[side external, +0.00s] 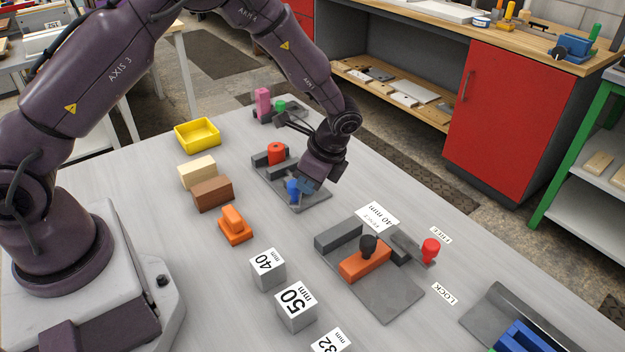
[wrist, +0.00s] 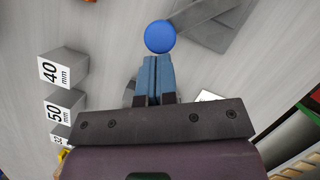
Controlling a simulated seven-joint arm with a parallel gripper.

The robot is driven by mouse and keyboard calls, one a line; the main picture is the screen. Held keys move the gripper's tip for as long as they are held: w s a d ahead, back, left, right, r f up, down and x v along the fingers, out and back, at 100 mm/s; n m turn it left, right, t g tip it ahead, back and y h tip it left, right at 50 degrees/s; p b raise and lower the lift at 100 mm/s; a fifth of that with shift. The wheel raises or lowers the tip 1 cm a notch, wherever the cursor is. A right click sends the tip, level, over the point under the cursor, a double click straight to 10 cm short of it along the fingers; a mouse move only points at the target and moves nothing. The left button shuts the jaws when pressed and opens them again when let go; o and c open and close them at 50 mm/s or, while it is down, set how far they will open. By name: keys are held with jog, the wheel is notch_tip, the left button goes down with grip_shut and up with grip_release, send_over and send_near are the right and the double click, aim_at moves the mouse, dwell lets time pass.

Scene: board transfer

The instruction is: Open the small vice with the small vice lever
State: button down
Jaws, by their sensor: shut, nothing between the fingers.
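What looks like the small vice is a dark grey plate (side external: 316,199) with grey jaws and a red-orange knob (side external: 276,148) at its far end. A lever with a round blue knob (side external: 293,186) is at its near end. In the wrist view the blue knob (wrist: 160,37) lies just ahead of the fingertips, with a grey bar (wrist: 198,14) running from it toward the upper right. My gripper (side external: 305,185) is low beside the blue knob, its blue fingers shut and empty. The fingers (wrist: 155,62) also show in the wrist view; whether they touch the knob is unclear.
A fixture with an orange block (side external: 365,263), black knob and red-knobbed lever (side external: 430,247) stands nearer. Marked cubes (side external: 268,270), an orange handled piece (side external: 235,228), brown (side external: 213,194) and cream blocks (side external: 198,172) and a yellow tray (side external: 197,134) lie left. A pink-and-green fixture (side external: 265,105) stands behind.

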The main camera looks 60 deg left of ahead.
jog(key=shift+s+a+m+t, duration=0.2)
jog(key=shift+s+a+m, duration=0.15)
jog(key=shift+s+m, duration=0.35)
jog(key=shift+s+a+m+t, duration=0.25)
jog(key=shift+s+m, duration=0.2)
jog(key=shift+m, duration=0.35)
jog(key=shift+s+a+f+m+t+y, duration=0.1)
jog(key=shift+s+a+m+t, duration=0.2)
jog(key=shift+s+a+m, duration=0.4)
jog(key=shift+s+a+r+m+t+y, duration=0.1)
jog(key=shift+s+a+m+t, duration=0.3)
jog(key=shift+a+m, duration=0.65)
jog(key=shift+s+a+f+m+t+y, duration=0.1)
jog(key=shift+s+a+m+t, duration=0.15)
jog(key=shift+s+a+m, duration=0.55)
jog(key=shift+w, duration=0.2)
jog(key=s+d+r, duration=0.1)
jog(key=d+r, duration=0.6)
jog(key=r, duration=0.2)
jog(key=shift+s+d+r, duration=0.25)
jog(key=shift+s+d, duration=0.15)
